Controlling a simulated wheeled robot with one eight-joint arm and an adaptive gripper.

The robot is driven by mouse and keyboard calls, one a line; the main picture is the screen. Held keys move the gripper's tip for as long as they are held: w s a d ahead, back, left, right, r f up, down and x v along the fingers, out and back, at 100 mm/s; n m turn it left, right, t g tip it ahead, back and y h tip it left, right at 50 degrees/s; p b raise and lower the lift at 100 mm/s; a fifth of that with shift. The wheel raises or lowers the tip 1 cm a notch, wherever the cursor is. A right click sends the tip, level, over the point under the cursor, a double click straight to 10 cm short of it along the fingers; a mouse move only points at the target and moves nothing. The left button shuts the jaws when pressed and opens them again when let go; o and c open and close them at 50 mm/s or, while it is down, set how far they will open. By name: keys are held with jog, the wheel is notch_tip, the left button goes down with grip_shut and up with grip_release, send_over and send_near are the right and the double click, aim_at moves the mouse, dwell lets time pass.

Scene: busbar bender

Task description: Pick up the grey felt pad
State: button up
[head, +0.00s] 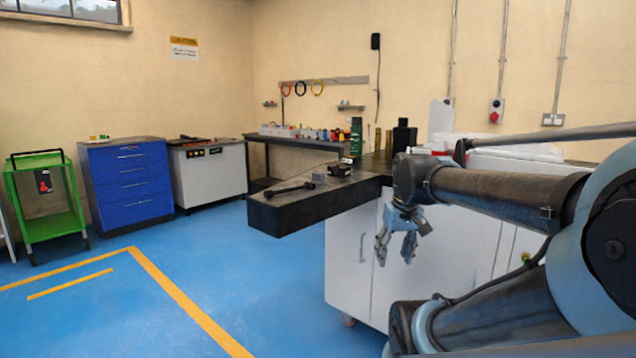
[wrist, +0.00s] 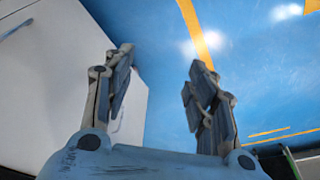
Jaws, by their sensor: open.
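I cannot make out the grey felt pad for certain. A small grey block-like item (head: 319,177) lies on the dark bench top (head: 300,208) in the head view, too small to tell what it is. My gripper (head: 396,257) is open and empty, pointing down in front of the white cabinet, to the right of the bench's front corner and below its top.
A dark hammer-like tool (head: 288,190) and a small black device (head: 340,169) are on the bench. The white cabinet (head: 352,255) stands close behind my gripper. A green trolley (head: 48,195) and blue drawer unit (head: 130,183) stand at left. The blue floor between is clear.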

jog(key=w+a+r+n+y, duration=0.15)
jog(key=w+a+r, duration=0.25)
jog(key=w+r, duration=0.55)
jog(key=w+a+r+n, duration=0.3)
jog(key=w+a+r, duration=0.1)
jog(key=w+r, duration=0.5)
jog(key=n+y, duration=0.1)
jog(key=n, duration=0.3)
send_near(319, 173)
jog(key=x, duration=1)
jog(key=shift+w+a+f, duration=0.1)
jog(key=shift+w+f, duration=0.05)
jog(key=shift+w, duration=0.25)
jog(key=c, duration=1.1)
